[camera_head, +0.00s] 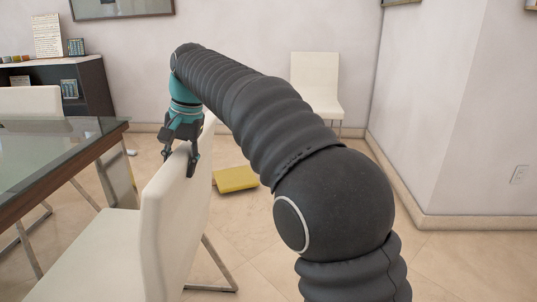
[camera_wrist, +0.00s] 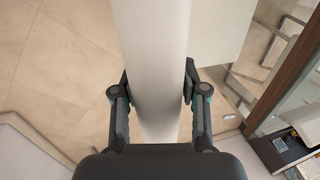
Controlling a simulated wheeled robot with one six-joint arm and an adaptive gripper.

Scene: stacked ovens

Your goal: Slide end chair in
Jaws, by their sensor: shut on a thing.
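The white end chair (camera_head: 178,222) stands in the lower left of the head view, at the short end of the glass table (camera_head: 55,150). Its seat points left toward the table, with a gap of floor between them. My gripper (camera_head: 181,165) reaches down onto the top edge of its backrest, with one finger on each side. In the wrist view the chair's backrest (camera_wrist: 153,60) runs between the two fingers of my gripper (camera_wrist: 158,95), which is shut on it. The chair's far legs are partly hidden by its seat and back.
A yellow box (camera_head: 236,179) lies on the floor behind the chair. Another white chair (camera_head: 316,82) stands against the back wall. A dark shelf (camera_head: 92,85) stands at the back left, beyond a white chair (camera_head: 30,101) at the table. Tiled floor at right is clear up to the wall corner.

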